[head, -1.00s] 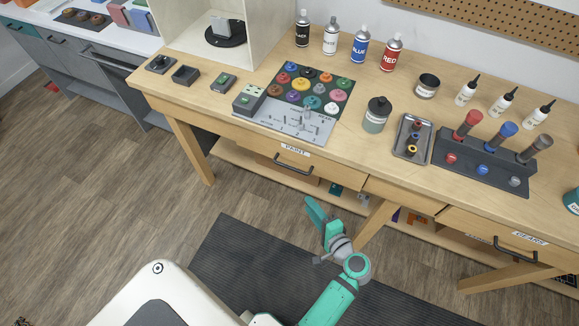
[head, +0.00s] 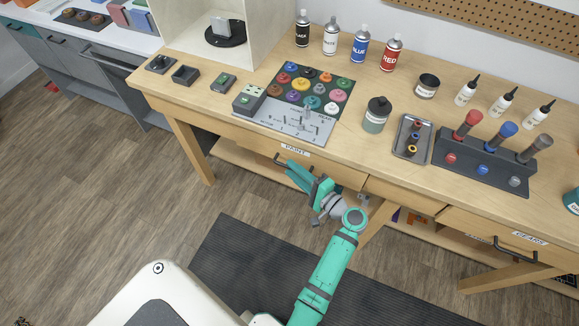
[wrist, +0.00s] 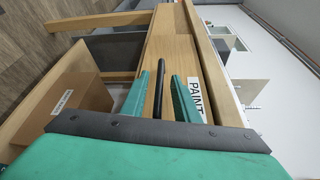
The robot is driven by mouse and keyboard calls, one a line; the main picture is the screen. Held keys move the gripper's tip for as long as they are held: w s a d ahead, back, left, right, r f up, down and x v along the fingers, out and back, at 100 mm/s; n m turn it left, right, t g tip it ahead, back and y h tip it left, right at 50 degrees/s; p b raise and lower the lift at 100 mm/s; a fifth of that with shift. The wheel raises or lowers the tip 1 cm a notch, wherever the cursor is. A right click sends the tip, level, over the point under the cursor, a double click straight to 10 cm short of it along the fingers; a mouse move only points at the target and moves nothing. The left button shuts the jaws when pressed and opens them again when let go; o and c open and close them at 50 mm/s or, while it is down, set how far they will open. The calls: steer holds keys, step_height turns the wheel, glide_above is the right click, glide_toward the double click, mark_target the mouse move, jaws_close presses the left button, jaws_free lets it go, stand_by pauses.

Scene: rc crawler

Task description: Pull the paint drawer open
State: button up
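The paint drawer (head: 335,174) is a light wood drawer under the bench's front edge, with a white PAINT label (head: 295,149) above its black bar handle (head: 279,160). The drawer front looks closed. My gripper (head: 291,168) is at the handle and hides most of it in the head view. In the wrist view, the two green fingers of my gripper (wrist: 160,84) are apart, with the black handle (wrist: 158,92) running between them. Small gaps show on both sides of the handle. The label also shows beside one finger (wrist: 196,92).
The bench top (head: 215,110) above holds paint pots (head: 310,90), spray cans (head: 360,48) and a glass jar (head: 376,115). A gears drawer (head: 490,230) is at the right. A cardboard box (wrist: 70,105) sits below the drawer in the wrist view. Open floor lies in front.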

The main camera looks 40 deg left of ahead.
steer(key=shift+w+a+f, duration=0.1)
steer(key=shift+w+a, duration=0.1)
steer(key=shift+a, duration=0.95)
jaws_close()
